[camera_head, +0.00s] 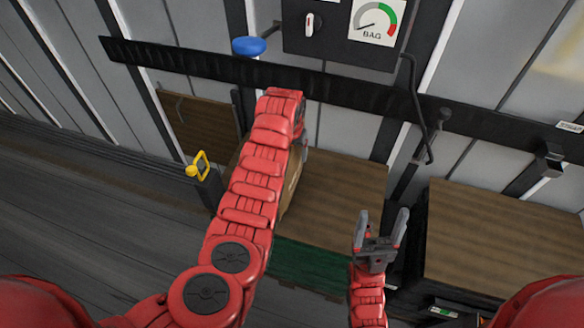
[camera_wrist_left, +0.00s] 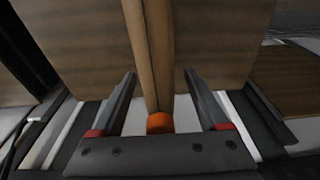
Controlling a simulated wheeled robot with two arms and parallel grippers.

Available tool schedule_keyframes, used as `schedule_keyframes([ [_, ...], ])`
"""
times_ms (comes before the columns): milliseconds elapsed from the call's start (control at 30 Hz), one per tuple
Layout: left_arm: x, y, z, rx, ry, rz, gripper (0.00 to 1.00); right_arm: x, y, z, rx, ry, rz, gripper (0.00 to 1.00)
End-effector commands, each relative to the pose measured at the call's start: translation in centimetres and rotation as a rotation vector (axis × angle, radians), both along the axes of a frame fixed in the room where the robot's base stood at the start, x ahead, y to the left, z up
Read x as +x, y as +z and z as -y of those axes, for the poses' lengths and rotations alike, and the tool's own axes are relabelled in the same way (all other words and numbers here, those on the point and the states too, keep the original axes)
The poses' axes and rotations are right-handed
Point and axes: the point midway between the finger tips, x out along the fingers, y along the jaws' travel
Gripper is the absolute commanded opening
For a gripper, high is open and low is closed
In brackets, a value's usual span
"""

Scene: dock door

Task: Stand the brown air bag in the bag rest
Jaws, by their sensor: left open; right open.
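A thin brown upright piece, apparently the air bag (camera_wrist_left: 150,50), stands edge-on in the left wrist view, with an orange cap (camera_wrist_left: 160,123) at its lower end. My left gripper (camera_wrist_left: 160,72) is open, with one finger on each side of this piece and a gap to both. In the head view my left arm hides that gripper and most of the bag; a tan edge (camera_head: 292,188) shows just right of the arm. My right gripper (camera_head: 383,212) is open and empty in front of the wooden panels. I cannot pick out the bag rest with certainty.
Brown wooden panels stand behind the left arm (camera_head: 340,200) and at the right (camera_head: 500,240). A black rail (camera_head: 370,92) crosses the wall below a gauge panel (camera_head: 378,20). A yellow handle (camera_head: 199,165) on a dark post stands left. Grey floor (camera_head: 80,210) at left is clear.

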Motion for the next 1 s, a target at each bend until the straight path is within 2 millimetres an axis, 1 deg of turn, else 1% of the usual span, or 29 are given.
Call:
schedule_keyframes([
  [100, 0.00, 0.01, 0.01, 0.000, 0.000, 0.000, 0.78, 0.00, -0.03, 0.00, 0.000, 0.000, 0.000, 0.72],
  [167, 0.00, 0.01, 0.01, 0.000, 0.000, 0.000, 0.67, 0.00, -0.03, 0.00, 0.000, 0.000, 0.000, 0.72],
  [200, 0.00, 0.01, 0.01, 0.000, 0.000, 0.000, 0.59, 0.00, -0.03, 0.00, 0.000, 0.000, 0.000, 0.72],
  [267, 0.00, 0.02, 0.01, 0.000, 0.000, 0.000, 0.49, 0.00, -0.03, 0.00, 0.000, 0.000, 0.000, 0.72],
  [300, 0.00, 0.02, 0.01, 0.000, 0.000, 0.000, 0.41, 0.00, -0.03, 0.00, 0.000, 0.000, 0.000, 0.72],
  [367, -0.01, 0.02, 0.01, 0.000, 0.000, 0.000, 0.31, 0.00, -0.03, 0.00, 0.000, 0.000, 0.000, 0.72],
  [400, 0.00, 0.02, 0.01, 0.000, 0.000, 0.000, 0.23, 0.00, -0.03, 0.00, 0.000, 0.000, 0.000, 0.72],
  [533, -0.01, 0.02, 0.02, 0.000, 0.000, 0.000, 0.00, 0.00, -0.03, 0.00, 0.000, 0.000, 0.000, 0.72],
  [1000, 0.00, 0.03, 0.02, 0.000, 0.000, 0.000, 0.00, 0.00, -0.03, 0.00, 0.000, 0.000, 0.000, 0.72],
])
